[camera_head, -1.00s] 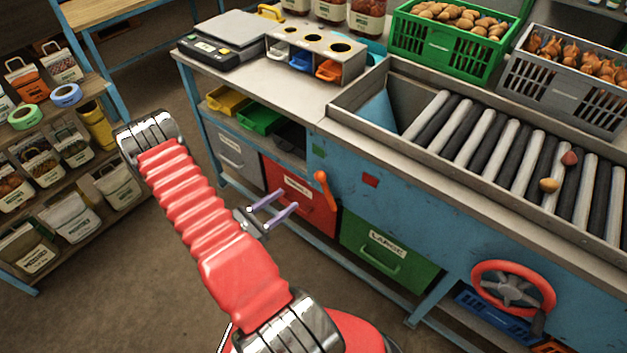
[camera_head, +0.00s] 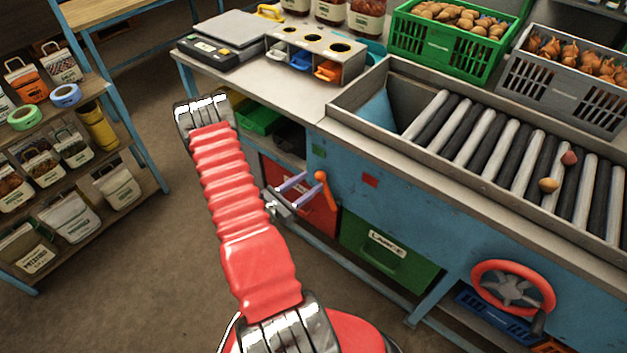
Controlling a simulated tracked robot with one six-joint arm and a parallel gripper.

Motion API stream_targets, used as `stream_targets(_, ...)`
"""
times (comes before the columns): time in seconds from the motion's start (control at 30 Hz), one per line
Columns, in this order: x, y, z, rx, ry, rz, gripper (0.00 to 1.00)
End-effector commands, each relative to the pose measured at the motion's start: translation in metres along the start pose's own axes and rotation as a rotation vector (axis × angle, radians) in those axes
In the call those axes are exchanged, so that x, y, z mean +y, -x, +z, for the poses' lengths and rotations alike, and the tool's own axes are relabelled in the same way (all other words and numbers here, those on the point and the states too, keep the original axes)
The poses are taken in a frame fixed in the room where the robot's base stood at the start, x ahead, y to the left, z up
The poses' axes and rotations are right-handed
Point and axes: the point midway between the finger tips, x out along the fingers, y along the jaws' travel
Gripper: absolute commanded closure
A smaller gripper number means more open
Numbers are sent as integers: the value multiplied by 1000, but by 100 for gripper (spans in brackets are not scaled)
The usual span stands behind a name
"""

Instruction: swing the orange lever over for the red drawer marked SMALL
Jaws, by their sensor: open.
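The orange lever (camera_head: 325,190) hangs on the blue front panel of the sorting bench, its rounded top at the pivot and its handle slanting down to the right. The red drawer (camera_head: 322,217) is low behind and below it; my gripper and arm cover part of its front, and its label is hidden now. My gripper (camera_head: 304,190) is open and empty, its two purple fingers pointing right toward the lever. The fingertips appear very close to the lever's left side; I cannot tell whether they touch it.
A green drawer marked LARGE (camera_head: 388,252) sits to the right. A red handwheel (camera_head: 513,287) is at the lower right. A shelf of bags (camera_head: 75,150) stands at the left. The floor between is clear.

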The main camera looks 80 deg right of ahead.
Motion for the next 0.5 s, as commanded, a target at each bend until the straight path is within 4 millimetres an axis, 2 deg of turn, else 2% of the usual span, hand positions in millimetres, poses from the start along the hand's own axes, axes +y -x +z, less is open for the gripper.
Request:
stream_targets(0.2,0,-24,0,0,0,-2,54)
stream_targets(0.5,0,-30,0,0,0,0,54)
